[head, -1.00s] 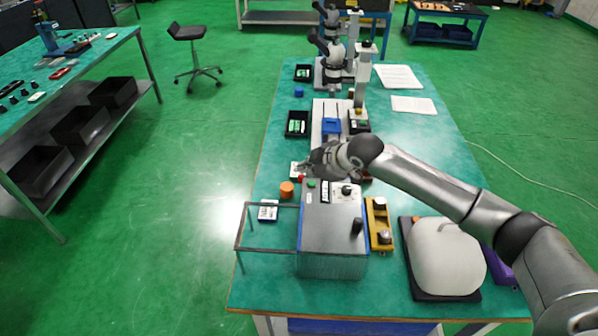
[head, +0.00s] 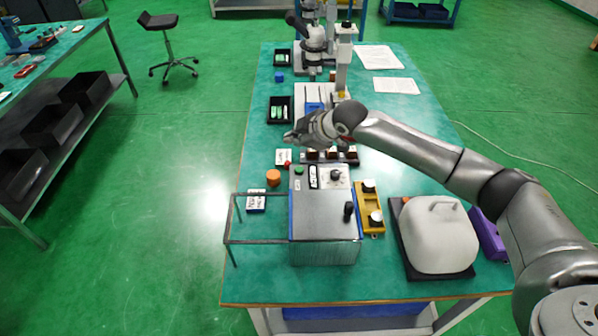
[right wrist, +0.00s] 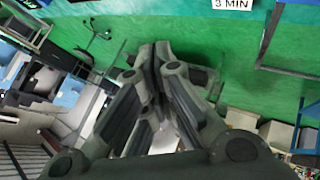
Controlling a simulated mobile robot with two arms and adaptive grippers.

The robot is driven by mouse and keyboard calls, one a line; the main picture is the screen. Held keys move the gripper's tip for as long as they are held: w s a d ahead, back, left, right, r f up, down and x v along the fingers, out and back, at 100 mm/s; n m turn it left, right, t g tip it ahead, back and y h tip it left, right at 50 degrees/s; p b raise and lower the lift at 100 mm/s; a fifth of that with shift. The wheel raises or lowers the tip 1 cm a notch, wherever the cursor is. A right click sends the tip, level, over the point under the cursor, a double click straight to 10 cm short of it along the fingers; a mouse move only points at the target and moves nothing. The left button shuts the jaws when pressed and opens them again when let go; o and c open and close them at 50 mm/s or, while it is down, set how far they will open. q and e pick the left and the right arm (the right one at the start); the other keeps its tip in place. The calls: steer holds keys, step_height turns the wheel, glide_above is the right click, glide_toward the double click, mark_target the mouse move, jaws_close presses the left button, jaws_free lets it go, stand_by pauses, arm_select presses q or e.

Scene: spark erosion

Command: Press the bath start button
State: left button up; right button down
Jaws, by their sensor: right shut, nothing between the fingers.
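The bath is a grey box (head: 325,215) with a sloping control panel at its far end, on the near part of the teal table. A green button (head: 299,171) sits at the panel's left, beside a white label and a black knob (head: 336,175). A small red part (head: 287,163) shows just left of the green button. My right gripper (head: 288,138) is shut and empty, above and beyond the panel, apart from the green button in the picture. Its closed fingers (right wrist: 155,60) fill the middle of the right wrist view; the button is not visible there. My left gripper is out of view.
A wire frame (head: 255,241) stands left of the bath. An orange cylinder (head: 273,178) is near its left corner. A yellow holder (head: 370,210) and a white lidded object (head: 438,235) stand to the right. A microscope (head: 315,40) stands farther back.

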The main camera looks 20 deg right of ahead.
steer(key=b, duration=0.5)
glide_above(296, 171)
step_height(296, 171, down, 5)
steer(key=shift+d+r, duration=0.1)
step_height(296, 171, down, 2)
steer(key=shift+f, duration=0.25)
stand_by(0.4)
steer(key=shift+f, duration=0.2)
steer(key=shift+f, duration=0.2)
stand_by(0.3)
